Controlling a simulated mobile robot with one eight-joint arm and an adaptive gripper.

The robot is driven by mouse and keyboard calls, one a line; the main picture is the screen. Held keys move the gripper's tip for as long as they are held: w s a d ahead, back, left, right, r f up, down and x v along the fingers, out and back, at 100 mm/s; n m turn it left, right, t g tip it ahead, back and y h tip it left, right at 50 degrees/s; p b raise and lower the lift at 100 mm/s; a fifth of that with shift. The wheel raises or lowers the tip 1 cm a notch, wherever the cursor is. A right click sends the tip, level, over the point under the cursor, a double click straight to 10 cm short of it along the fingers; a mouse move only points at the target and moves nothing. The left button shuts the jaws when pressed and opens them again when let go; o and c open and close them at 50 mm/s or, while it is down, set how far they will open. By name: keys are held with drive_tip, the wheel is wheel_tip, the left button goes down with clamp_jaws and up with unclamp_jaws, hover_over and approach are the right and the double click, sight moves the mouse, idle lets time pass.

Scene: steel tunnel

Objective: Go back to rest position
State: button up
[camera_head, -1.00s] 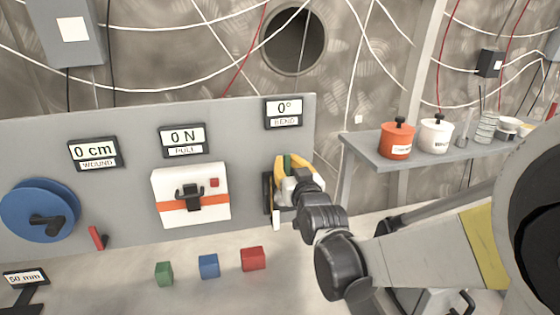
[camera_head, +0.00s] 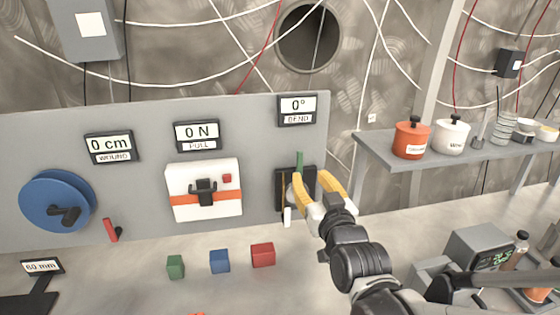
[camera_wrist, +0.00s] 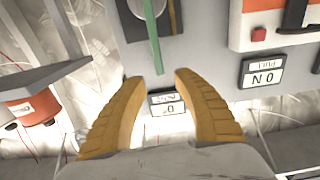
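My gripper (camera_head: 314,182) is in front of the bend station at the right end of the grey panel (camera_head: 150,120). Its two yellow fingers are spread apart with nothing between them; they also show apart in the wrist view (camera_wrist: 158,82). A green upright strip (camera_head: 299,160) stands at the black bend fixture (camera_head: 281,190), just behind the left finger. In the wrist view the strip (camera_wrist: 154,35) lies beyond the fingertips, apart from them. The bend display (camera_head: 298,108) reads 0°.
Green (camera_head: 175,267), blue (camera_head: 219,261) and red (camera_head: 262,255) blocks lie on the bench. A shelf (camera_head: 400,165) with an orange pot (camera_head: 411,138) and a white pot (camera_head: 451,136) is at right. A grey device (camera_head: 484,248) and bottles stand below it.

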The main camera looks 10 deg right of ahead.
drive_tip(key=shift+s, duration=0.9)
drive_tip(key=s+f+g, duration=0.5)
drive_tip(key=s+f, duration=0.1)
drive_tip(key=s, duration=0.3)
drive_tip(key=s+f+g, duration=0.5)
drive_tip(key=s+g, duration=0.1)
drive_tip(key=s, duration=0.2)
drive_tip(key=shift+s+f, duration=0.4)
